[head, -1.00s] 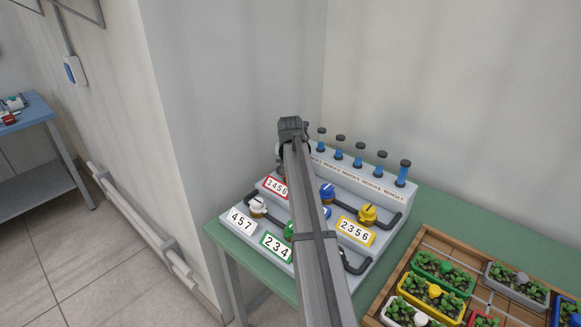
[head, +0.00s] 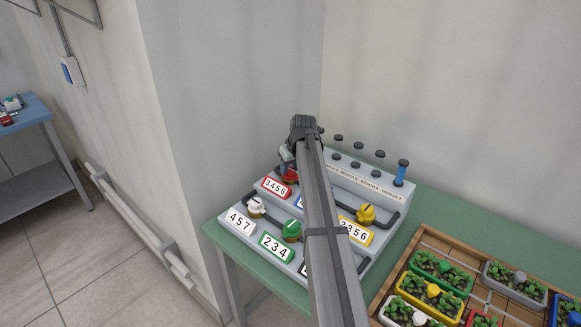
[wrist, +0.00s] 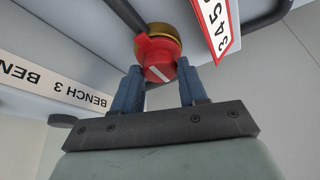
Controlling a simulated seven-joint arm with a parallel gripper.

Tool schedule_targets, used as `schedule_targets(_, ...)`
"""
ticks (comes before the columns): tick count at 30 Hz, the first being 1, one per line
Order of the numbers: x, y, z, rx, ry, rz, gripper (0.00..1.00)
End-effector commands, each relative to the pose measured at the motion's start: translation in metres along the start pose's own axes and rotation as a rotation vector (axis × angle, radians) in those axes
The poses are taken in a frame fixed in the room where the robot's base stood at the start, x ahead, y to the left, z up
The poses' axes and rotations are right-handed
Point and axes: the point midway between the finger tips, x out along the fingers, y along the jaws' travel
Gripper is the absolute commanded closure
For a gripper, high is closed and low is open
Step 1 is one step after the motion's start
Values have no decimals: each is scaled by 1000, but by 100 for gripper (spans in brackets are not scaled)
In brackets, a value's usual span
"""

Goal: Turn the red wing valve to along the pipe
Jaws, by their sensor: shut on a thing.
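The red wing valve (wrist: 158,74) sits on a round brass-coloured base in the wrist view. Its red cap has a white line across it. My gripper (wrist: 160,70) has its two blue fingers on either side of the red wing and is shut on it. A dark pipe (wrist: 127,16) meets the valve from the upper left. I cannot tell the wing's exact angle to the pipe.
The panel on the green bench (head: 437,207) also holds a white valve (head: 256,206), a green valve (head: 291,231) and a yellow valve (head: 366,213). A wooden planter tray (head: 393,287) lies right.

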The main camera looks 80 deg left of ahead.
Motion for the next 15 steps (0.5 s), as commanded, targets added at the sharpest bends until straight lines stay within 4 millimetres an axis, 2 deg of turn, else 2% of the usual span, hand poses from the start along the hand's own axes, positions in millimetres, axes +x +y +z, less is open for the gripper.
schedule_targets(10,0,0,0,-3,0,0,88)
schedule_targets(11,0,0,0,-3,0,0,55)
schedule_targets(15,0,0,0,-2,0,0,42)
